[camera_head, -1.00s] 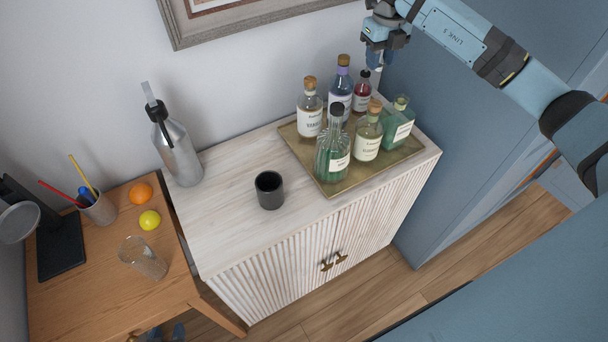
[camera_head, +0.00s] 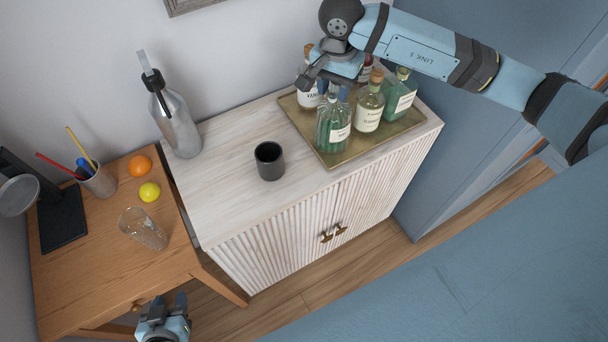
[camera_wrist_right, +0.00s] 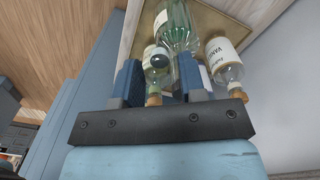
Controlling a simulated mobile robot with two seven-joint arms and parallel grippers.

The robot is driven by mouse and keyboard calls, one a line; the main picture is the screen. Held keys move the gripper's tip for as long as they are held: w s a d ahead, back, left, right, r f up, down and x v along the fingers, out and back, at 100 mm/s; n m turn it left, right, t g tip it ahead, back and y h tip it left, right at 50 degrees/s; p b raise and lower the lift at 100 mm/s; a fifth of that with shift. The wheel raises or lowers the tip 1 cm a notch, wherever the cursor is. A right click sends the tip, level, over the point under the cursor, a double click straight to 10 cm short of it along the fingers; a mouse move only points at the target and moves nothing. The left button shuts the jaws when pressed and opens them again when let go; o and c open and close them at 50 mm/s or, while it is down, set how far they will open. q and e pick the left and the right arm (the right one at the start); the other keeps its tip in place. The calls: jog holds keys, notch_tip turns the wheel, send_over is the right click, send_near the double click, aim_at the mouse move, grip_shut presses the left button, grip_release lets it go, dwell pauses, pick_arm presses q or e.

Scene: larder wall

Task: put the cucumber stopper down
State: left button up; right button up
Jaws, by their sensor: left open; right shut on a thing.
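My right gripper (camera_head: 334,92) is over the neck of the ribbed green glass decanter (camera_head: 333,130) on the brass tray, coming from the upper right. It is shut on the cucumber stopper, which its fingers hide in the head view. In the right wrist view, the blue fingers (camera_wrist_right: 160,82) point towards the bottles, with green glass (camera_wrist_right: 178,25) beyond them. I cannot tell whether the stopper still sits in the neck. My left gripper (camera_head: 164,302) is open and empty, low by the wooden table's front edge.
The brass tray (camera_head: 330,157) also bears an elderflower-coloured bottle (camera_head: 368,112), a square green bottle (camera_head: 399,98) and a vanilla bottle (camera_head: 308,98). A dark cup (camera_head: 269,162) and a grey siphon (camera_head: 175,125) stand on the cabinet (camera_head: 225,205). Its top is clear around the cup.

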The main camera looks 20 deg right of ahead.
jog(key=s+a+f+n+b, duration=0.2)
jog(key=a, duration=0.2)
jog(key=m+b, duration=1.1)
jog(key=m, duration=1.4)
send_over(304, 176)
notch_tip(304, 176, down, 4)
notch_tip(304, 176, down, 15)
jog(key=shift+f+p, duration=0.15)
jog(key=shift+p, duration=0.35)
pick_arm(q)
notch_tip(304, 176, down, 10)
jog(key=d, duration=0.1)
jog(key=shift+f+m+h, duration=0.25)
jog(key=shift+m+h, duration=0.05)
pick_arm(e)
jog(key=shift+f, duration=2.1)
pick_arm(q)
jog(key=shift+w, duration=0.1)
jog(key=shift+f, duration=0.1)
pick_arm(e)
jog(key=shift+f, duration=0.15)
